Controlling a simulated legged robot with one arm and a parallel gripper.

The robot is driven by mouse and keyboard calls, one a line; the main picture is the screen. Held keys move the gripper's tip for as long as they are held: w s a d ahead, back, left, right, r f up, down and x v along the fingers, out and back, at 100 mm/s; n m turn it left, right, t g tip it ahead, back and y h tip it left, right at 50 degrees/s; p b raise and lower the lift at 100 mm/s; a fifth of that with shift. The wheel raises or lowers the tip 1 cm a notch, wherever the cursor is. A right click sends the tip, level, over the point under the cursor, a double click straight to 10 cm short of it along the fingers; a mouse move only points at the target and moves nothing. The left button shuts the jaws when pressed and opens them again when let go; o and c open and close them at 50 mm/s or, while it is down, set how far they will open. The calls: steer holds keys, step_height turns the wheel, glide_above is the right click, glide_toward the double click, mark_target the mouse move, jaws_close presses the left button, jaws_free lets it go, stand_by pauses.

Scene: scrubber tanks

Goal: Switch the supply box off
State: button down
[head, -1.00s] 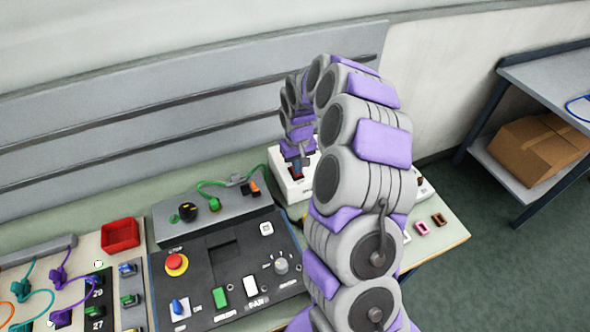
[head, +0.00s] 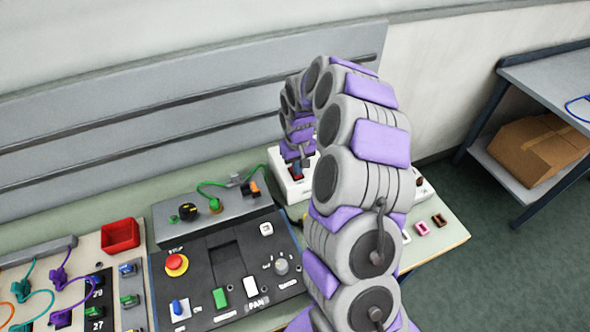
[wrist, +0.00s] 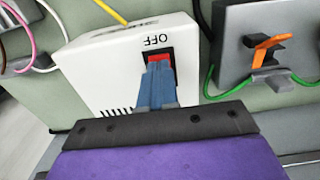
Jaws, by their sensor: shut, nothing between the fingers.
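The supply box is a white case (wrist: 110,66) with a red rocker switch near its right side and the word OFF printed beside the switch. It also shows in the head view (head: 282,156), partly hidden behind my arm. The red switch (wrist: 160,58) is partly covered by my fingers in the wrist view. My gripper (wrist: 158,72) is shut and empty, its blue fingertips together at the switch. In the head view my gripper (head: 297,172) points down onto the box. I cannot tell how firmly the tips touch the switch or which way the rocker is tilted.
A grey box (head: 235,208) with a green cable and orange lever stands left of the supply box. A black control panel (head: 205,262) with a red stop button lies in front. A red tray (head: 120,235) sits further left. Cables run behind the supply box.

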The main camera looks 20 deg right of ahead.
steer(key=shift+r+p, duration=1.1)
steer(key=shift+r, duration=2.2)
